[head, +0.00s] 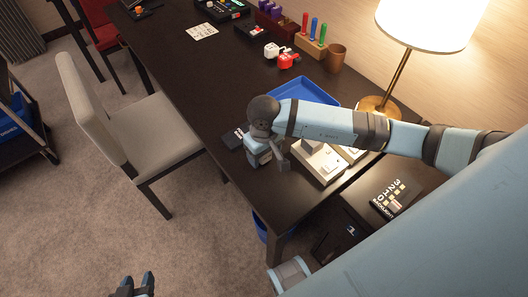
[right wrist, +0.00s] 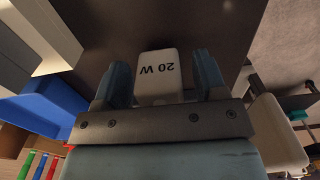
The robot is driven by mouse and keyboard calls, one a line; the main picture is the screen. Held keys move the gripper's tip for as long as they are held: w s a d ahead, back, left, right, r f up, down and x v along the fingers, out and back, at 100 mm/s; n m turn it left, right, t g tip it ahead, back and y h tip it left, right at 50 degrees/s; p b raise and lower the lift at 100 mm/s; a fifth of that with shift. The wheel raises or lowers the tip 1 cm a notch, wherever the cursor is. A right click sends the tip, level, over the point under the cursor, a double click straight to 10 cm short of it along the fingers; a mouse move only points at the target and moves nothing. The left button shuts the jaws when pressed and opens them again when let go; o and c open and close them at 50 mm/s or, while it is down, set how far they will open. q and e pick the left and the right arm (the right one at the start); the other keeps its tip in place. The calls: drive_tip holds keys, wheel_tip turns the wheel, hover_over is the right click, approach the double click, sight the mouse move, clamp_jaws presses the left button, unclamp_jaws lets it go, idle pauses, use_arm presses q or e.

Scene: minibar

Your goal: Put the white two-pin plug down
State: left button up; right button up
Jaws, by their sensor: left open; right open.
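The white two-pin plug (right wrist: 158,78), marked "20 W", is between the fingers of my right gripper (right wrist: 162,85) in the right wrist view. The fingers are open, with a narrow gap on each side of the plug. Dark tabletop shows behind it; its pins are not visible. In the head view my right gripper (head: 265,158) is over the table's near edge, left of a pale box-like unit (head: 320,162), and the plug cannot be made out there. My left gripper (head: 138,287) is open and empty at the bottom left, over the carpet, away from the table.
A blue tray (head: 302,91) lies behind my right forearm. A lamp (head: 392,75) stands on the right. A small dark labelled plate (head: 232,138) lies left of my right gripper. Red and white items (head: 287,61) stand farther back. A chair (head: 155,135) stands left of the table (head: 215,85).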

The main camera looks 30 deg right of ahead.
drive_tip(key=shift+r+p, duration=0.4)
drive_tip(key=shift+r, duration=0.15)
wheel_tip(320, 180, up, 12)
idle(0.3)
